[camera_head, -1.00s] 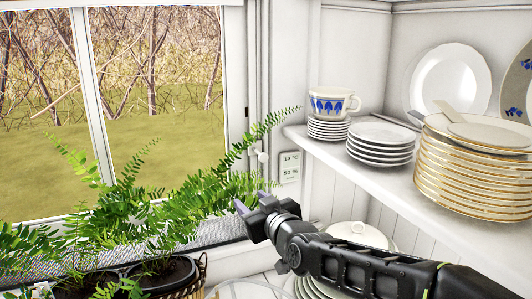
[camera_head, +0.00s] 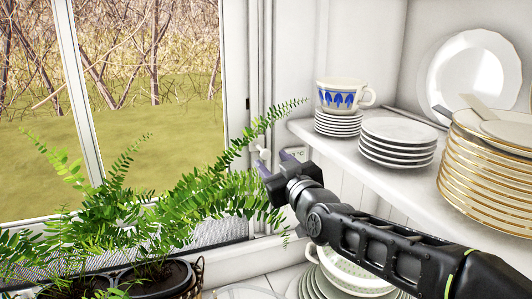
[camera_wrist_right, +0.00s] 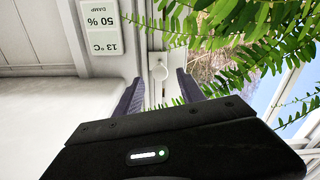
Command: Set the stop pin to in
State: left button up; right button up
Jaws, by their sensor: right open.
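The stop pin looks to be the small white round knob (camera_head: 264,153) on the white window frame, right of the glass. In the right wrist view the knob (camera_wrist_right: 159,72) shows face-on on a pale plate, between the two fingertips. My right gripper (camera_head: 275,162) is open, its dark fingers reaching toward the knob. In the wrist view its fingertips (camera_wrist_right: 158,80) stand either side of the knob with gaps; I see no contact. I cannot tell how deep the pin sits. My left gripper is not in view.
Fern fronds (camera_head: 215,195) hang close left of my right gripper and cross the wrist view. A shelf (camera_head: 380,172) with plate stacks and a blue-patterned cup (camera_head: 340,94) is at the right. A temperature and damp display (camera_wrist_right: 98,25) sits beside the knob. A green-patterned bowl (camera_head: 350,272) stands below my arm.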

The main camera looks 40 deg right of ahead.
aim_at(267, 156)
jog(key=p+x, duration=0.1)
jog(key=x, duration=0.4)
grip_shut()
dwell(0.5)
jog(key=shift+f, duration=0.1)
dwell(0.8)
